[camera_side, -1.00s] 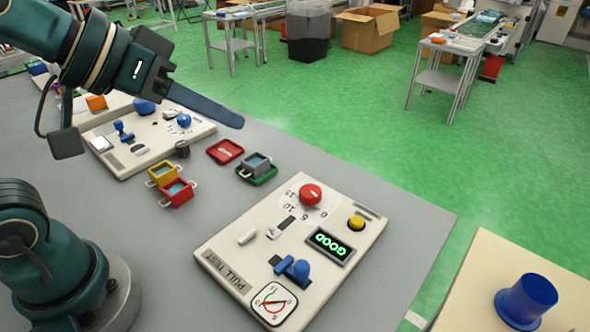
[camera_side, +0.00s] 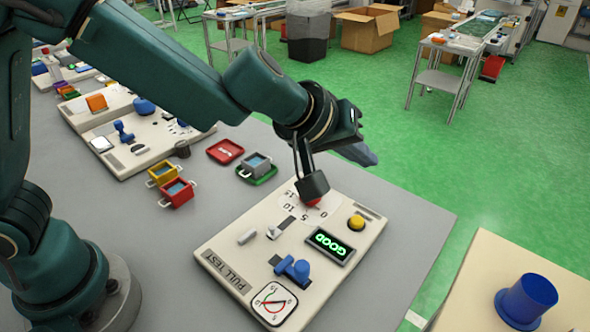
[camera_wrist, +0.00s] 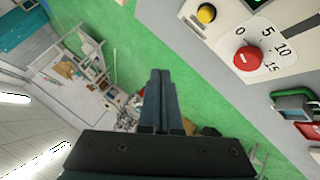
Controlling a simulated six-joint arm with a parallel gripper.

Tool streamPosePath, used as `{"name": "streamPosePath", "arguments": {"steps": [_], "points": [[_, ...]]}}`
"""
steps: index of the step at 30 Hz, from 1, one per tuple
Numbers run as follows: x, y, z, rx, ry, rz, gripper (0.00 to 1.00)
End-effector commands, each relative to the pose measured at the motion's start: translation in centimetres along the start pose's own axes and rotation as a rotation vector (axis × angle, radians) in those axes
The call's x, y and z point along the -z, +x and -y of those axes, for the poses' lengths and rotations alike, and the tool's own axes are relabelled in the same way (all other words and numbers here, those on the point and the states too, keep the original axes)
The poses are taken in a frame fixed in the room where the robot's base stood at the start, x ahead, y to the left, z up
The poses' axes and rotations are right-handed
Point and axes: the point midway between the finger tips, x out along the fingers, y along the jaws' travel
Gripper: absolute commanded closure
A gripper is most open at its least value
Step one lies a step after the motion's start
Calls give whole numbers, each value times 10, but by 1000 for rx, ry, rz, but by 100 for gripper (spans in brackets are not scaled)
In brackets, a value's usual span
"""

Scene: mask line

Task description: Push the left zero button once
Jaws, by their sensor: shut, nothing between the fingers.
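The near panel (camera_side: 228,232), marked PULL TEST, lies on the grey table. It carries a yellow round button (camera_side: 356,222), a lit green GOOD display (camera_side: 330,244), a red knob (camera_side: 318,202) partly hidden by my wrist camera, a blue lever (camera_side: 297,268) and a dial gauge (camera_side: 272,303). The yellow button (camera_wrist: 206,13) and red knob (camera_wrist: 246,59) also show in the wrist view. I cannot read a zero label on any button. My gripper (camera_side: 368,156) is shut and empty, raised above and beyond the panel's far edge; it also shows in the wrist view (camera_wrist: 161,73).
A second panel (camera_side: 140,168) stands at the left, partly hidden by my arm. A blue cylinder (camera_side: 527,300) stands on the right-hand table.

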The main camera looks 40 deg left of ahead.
Motion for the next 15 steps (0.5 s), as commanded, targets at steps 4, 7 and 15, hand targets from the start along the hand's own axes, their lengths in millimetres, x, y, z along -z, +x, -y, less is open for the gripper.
{"name": "streamPosePath", "arguments": {"steps": [4,7,15], "points": [[-11,3,-1,4,18,21,100],[-12,3,-2,2,20,22,100],[-11,3,-1,2,18,21,100]]}}
